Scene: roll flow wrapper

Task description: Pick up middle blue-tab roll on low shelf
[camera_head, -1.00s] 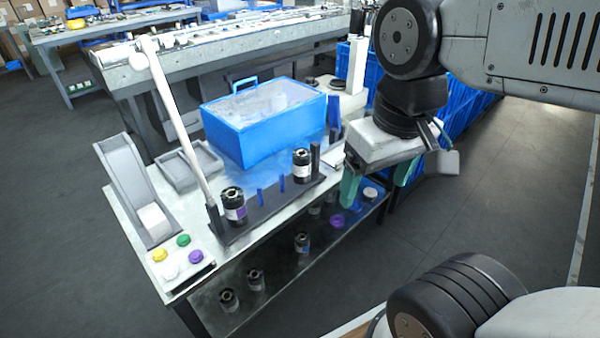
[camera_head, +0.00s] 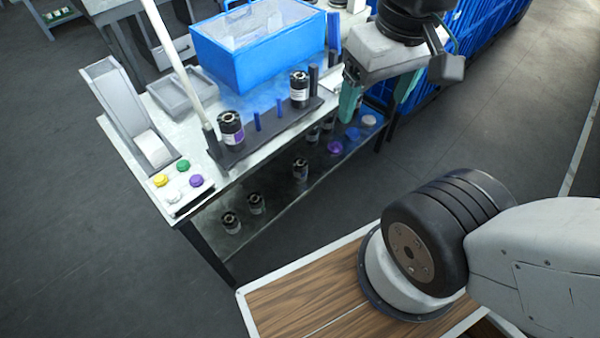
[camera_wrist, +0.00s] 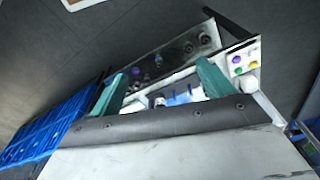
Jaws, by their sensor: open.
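Several dark rolls stand on the low shelf (camera_head: 270,222) under the table. Two are near its left end, a front-left roll (camera_head: 231,222) and one beside it (camera_head: 255,204). A middle roll (camera_head: 300,170) with a pale bluish label stands farther along, and others (camera_head: 313,134) are partly hidden under the tabletop. Tab colours are too small to tell surely. My gripper (camera_head: 375,108) is open and empty, its teal fingers apart, beside the table's right end and away from the rolls. In the wrist view the low-shelf rolls (camera_wrist: 188,47) show beyond the fingertips.
The tabletop above the shelf holds a blue bin (camera_head: 235,55), a dark rack (camera_head: 270,132) with two rolls and blue pegs, a grey chute (camera_head: 120,110) and coloured buttons (camera_head: 183,166). Purple (camera_head: 335,147) and blue (camera_head: 352,133) round pieces lie on the shelf.

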